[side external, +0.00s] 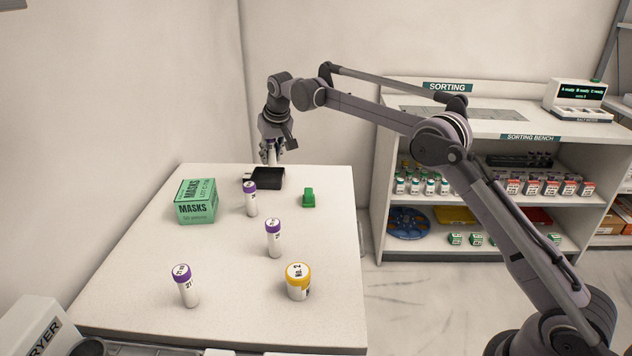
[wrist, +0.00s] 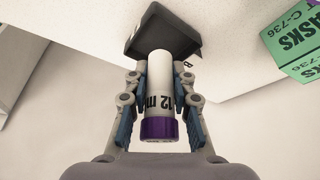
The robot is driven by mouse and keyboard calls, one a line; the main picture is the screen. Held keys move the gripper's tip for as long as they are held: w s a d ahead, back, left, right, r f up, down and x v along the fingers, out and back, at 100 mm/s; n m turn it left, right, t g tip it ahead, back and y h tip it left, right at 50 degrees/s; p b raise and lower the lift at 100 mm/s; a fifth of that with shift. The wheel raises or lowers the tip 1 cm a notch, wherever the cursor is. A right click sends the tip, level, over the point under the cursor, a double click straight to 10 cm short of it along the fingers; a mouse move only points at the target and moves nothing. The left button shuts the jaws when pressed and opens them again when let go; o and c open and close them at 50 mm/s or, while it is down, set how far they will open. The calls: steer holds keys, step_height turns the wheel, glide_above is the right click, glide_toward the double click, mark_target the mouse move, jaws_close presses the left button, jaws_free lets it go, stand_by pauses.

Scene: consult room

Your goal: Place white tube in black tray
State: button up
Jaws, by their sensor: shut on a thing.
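My gripper (side external: 272,152) is shut on a white tube with a purple cap and black print. In the wrist view the tube (wrist: 159,88) sits between the two fingers (wrist: 160,82), its cap toward my palm and its white end toward the black tray (wrist: 168,28). In the side view the black tray (side external: 269,180) lies at the back of the white table, and my gripper is over its back edge. The tube is mostly hidden by the fingers there. I cannot tell whether its lower end touches the tray.
Purple-capped tubes stand on the table (side external: 250,200) (side external: 273,240) (side external: 185,287), the first just in front of the tray. A sorting bench (side external: 535,128) stands right.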

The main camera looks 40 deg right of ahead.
steer(key=shift+w+a+f, duration=0.1)
steer(key=shift+a+f, duration=0.05)
steer(key=shift+f, duration=2)
steer(key=shift+f, duration=0.6)
steer(key=o, duration=0.9)
steer(key=shift+r, duration=0.15)
